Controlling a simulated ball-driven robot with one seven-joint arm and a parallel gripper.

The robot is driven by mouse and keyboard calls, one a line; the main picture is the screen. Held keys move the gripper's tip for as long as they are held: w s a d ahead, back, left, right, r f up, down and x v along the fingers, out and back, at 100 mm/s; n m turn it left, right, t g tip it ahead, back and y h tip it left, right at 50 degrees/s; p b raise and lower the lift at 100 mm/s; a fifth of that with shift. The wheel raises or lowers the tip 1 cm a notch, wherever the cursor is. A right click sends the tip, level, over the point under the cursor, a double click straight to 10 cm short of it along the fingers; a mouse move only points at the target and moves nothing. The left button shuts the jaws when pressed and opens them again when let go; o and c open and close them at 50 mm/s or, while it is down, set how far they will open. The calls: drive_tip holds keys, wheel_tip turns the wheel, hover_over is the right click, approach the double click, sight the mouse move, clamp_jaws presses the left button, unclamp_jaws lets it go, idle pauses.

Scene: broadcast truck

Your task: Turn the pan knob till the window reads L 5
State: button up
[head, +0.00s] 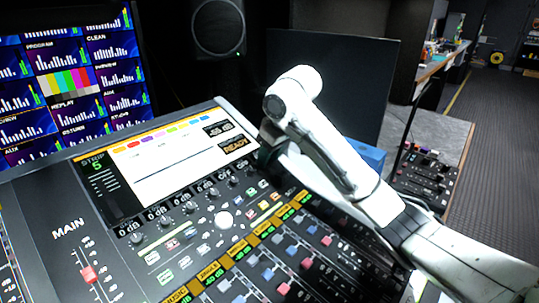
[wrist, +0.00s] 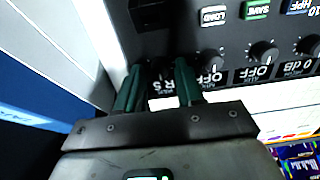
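The mixing console (head: 140,262) shows in the head view with a row of small knobs under little windows. In the wrist view my gripper (wrist: 161,64) has its two green fingers on either side of a dark knob, the pan knob (wrist: 161,72), which is mostly hidden between them. I cannot tell whether the fingers touch it. Its window (wrist: 161,86) is upside down in the wrist view and partly covered by the fingers. It seems to read R 5. In the head view my arm hides the fingers and this knob.
Neighbouring knobs (wrist: 210,60) stand close beside the fingers, with windows reading OFF. LOAD (wrist: 213,15) and SAVE buttons lie beyond them. In the head view a console screen (head: 180,150) reads READY, faders (head: 88,273) fill the front, and a blue box (head: 368,155) stands behind my arm.

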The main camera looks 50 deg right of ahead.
clamp_jaws()
drive_tip(key=shift+r+n+p, duration=0.1)
drive_tip(key=shift+n+p, duration=0.3)
drive_tip(key=shift+n+p, duration=0.55)
drive_tip(key=shift+n, duration=0.05)
drive_tip(key=n+p, duration=0.2)
drive_tip(key=n, duration=0.1)
drive_tip(key=shift+a, duration=0.1)
drive_tip(key=n+p, duration=0.2)
drive_tip(key=n, duration=0.4)
drive_tip(key=shift+n+p, duration=0.3)
